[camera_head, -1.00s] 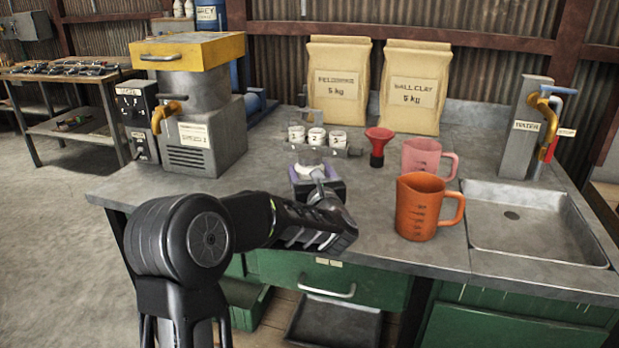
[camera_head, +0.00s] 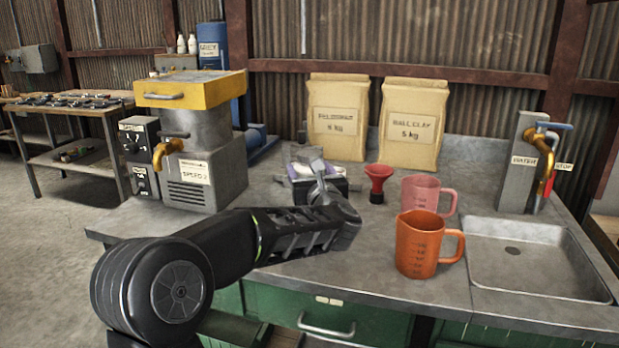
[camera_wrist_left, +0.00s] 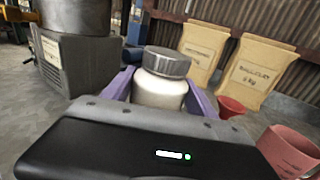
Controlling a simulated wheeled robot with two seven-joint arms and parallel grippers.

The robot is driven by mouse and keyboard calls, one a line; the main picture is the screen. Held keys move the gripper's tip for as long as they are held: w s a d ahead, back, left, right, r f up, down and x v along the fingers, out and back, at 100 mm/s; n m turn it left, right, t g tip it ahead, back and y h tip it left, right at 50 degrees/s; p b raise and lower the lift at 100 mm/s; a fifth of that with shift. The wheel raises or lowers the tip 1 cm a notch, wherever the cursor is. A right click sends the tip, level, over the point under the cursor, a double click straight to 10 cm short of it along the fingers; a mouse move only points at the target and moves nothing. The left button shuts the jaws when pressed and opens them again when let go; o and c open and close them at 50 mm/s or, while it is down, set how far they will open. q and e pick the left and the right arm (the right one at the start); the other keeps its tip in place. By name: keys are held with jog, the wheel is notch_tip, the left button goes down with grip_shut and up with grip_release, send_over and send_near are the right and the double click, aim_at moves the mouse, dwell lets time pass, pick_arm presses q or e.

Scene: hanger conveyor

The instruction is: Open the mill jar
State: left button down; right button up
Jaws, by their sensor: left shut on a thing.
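A white jar with a grey ridged lid (camera_wrist_left: 166,62) stands upright between the purple finger pads of my left gripper (camera_wrist_left: 160,94) in the left wrist view. My left gripper (camera_head: 320,186) is shut on this white jar (camera_head: 303,171) above the middle of the bench in the head view. The gripper covers part of the jar there, and the lid sits on its top. My right gripper is not in view.
A grey machine with a yellow top (camera_head: 190,92) and brass tap stands left. An orange jug (camera_head: 417,245), pink jug (camera_head: 413,191) and red funnel (camera_head: 377,180) are right. Two paper sacks (camera_head: 338,122) stand behind. The sink (camera_head: 530,265) is far right.

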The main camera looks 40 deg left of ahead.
pick_arm(q)
jog(key=shift+r, duration=0.1)
jog(key=c, duration=0.7)
grip_release()
jog(key=shift+c, duration=0.2)
grip_shut()
